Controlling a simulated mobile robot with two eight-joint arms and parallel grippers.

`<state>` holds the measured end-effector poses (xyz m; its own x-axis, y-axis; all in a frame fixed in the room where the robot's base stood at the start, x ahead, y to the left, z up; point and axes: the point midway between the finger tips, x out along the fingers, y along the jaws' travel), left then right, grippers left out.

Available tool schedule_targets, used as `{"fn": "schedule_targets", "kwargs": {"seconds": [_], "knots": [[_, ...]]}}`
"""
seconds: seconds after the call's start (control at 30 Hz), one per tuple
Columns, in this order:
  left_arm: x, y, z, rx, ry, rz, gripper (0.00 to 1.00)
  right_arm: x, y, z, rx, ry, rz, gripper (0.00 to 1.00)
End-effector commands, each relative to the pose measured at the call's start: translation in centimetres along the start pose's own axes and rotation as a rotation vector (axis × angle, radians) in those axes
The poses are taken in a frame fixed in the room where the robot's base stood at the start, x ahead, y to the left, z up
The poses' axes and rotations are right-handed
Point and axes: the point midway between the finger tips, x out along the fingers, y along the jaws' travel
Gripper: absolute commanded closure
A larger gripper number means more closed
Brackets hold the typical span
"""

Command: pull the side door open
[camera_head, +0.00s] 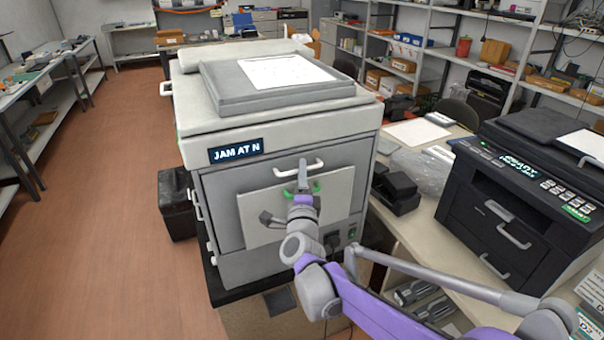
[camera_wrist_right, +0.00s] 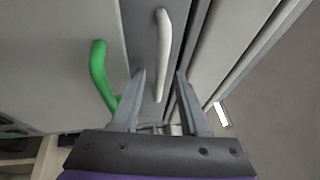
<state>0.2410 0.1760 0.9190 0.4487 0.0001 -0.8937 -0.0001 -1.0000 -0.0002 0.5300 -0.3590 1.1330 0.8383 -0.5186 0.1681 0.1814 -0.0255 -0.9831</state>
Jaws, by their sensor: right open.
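The large grey copier (camera_head: 265,255) stands in the middle of the head view, its display reading "JAM AT N". White handles (camera_head: 195,206) show along its left side; I cannot tell exactly which panel each belongs to. On its front are a white handle (camera_head: 285,171) and, below it on a pale panel, a green handle (camera_head: 317,187). My right gripper (camera_head: 302,165) is open at the front. In the wrist view the white front handle (camera_wrist_right: 163,40) appears between its fingers, without a visible grip; the green handle (camera_wrist_right: 98,75) is to their left. My left gripper is out of view.
A black printer (camera_head: 520,200) stands on the bench at right, with black boxes (camera_head: 395,188) and a plastic bag nearby. A black bin (camera_head: 178,205) stands on the floor left of the copier. The floor (camera_head: 120,220) farther left is clear.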

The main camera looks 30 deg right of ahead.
Motion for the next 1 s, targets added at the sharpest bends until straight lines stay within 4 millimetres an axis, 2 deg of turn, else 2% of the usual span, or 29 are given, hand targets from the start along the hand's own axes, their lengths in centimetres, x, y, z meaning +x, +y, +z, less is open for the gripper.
{"fn": "schedule_targets", "kwargs": {"seconds": [0.23,0.5,1.0], "knots": [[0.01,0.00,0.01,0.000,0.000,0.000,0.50,0.08,0.01,-0.02,0.000,0.000,0.000,0.55],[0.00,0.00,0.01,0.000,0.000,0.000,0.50,0.07,0.00,-0.01,-0.001,0.000,0.000,1.00],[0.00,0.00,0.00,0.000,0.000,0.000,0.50,0.07,-0.03,-0.01,-0.001,0.000,-0.001,1.00]]}}
